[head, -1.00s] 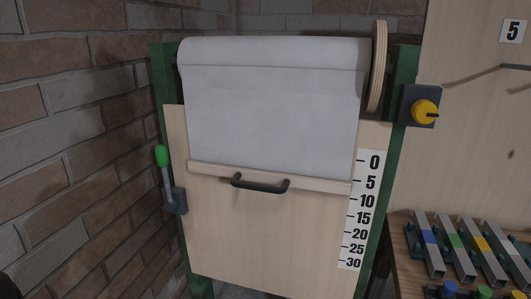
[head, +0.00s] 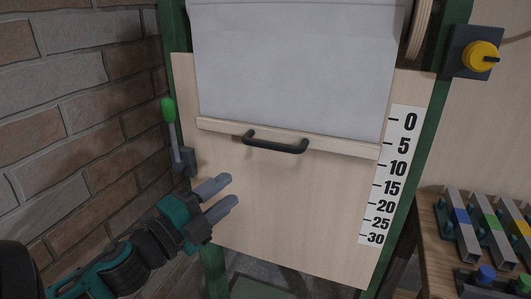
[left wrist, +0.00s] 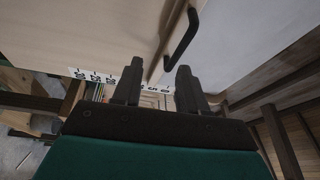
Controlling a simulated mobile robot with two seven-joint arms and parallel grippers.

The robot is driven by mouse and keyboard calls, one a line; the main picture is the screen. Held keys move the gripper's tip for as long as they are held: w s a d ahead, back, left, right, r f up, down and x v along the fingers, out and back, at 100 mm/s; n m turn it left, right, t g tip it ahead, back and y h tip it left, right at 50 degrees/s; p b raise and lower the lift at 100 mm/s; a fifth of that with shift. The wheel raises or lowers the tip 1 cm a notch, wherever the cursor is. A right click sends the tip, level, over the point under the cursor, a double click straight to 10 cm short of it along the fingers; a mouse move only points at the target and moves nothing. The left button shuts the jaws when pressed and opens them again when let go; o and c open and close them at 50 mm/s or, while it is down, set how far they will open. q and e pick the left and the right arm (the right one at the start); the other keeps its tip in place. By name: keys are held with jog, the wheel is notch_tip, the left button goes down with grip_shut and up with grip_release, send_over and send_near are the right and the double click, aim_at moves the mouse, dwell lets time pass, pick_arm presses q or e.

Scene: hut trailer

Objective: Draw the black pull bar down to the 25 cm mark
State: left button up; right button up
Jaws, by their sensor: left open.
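The black pull bar (head: 274,142) is fixed to a pale wooden strip (head: 340,148) along the bottom edge of the white sheet (head: 295,60). The strip's right end is beside the 5 mark of the scale (head: 392,175), which runs from 0 to 30 down the board's right side. My left gripper (head: 224,191) is open and empty, below and left of the bar and apart from it. In the left wrist view the bar (left wrist: 183,42) shows beyond the two fingers (left wrist: 158,85), up and to the right. My right gripper is not in view.
A green-knobbed lever (head: 170,130) stands at the board's left edge, near the brick wall (head: 80,110). A yellow rotary knob (head: 480,56) is at the upper right. A wooden bench (head: 437,255) with metal channels stands at the right. The board below the bar is clear.

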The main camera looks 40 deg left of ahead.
aim_at(269, 148)
pick_arm(q)
jog(key=w+r+m, duration=0.1)
jog(key=w, duration=0.2)
jog(key=w+d+r+m+h+p, duration=0.1)
jog(key=w+r, duration=0.1)
jog(key=w, duration=0.1)
jog(key=w+d+r+m+p, duration=0.1)
jog(key=w+r, duration=0.1)
jog(key=w, duration=0.1)
jog(key=shift+w+r+t+h, duration=0.1)
jog(key=shift+w+t+h, duration=0.2)
jog(key=shift+w, duration=0.1)
jog(key=shift+x, duration=1.3)
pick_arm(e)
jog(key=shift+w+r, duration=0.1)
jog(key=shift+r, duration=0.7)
pick_arm(q)
jog(key=shift+c, duration=0.3)
grip_shut()
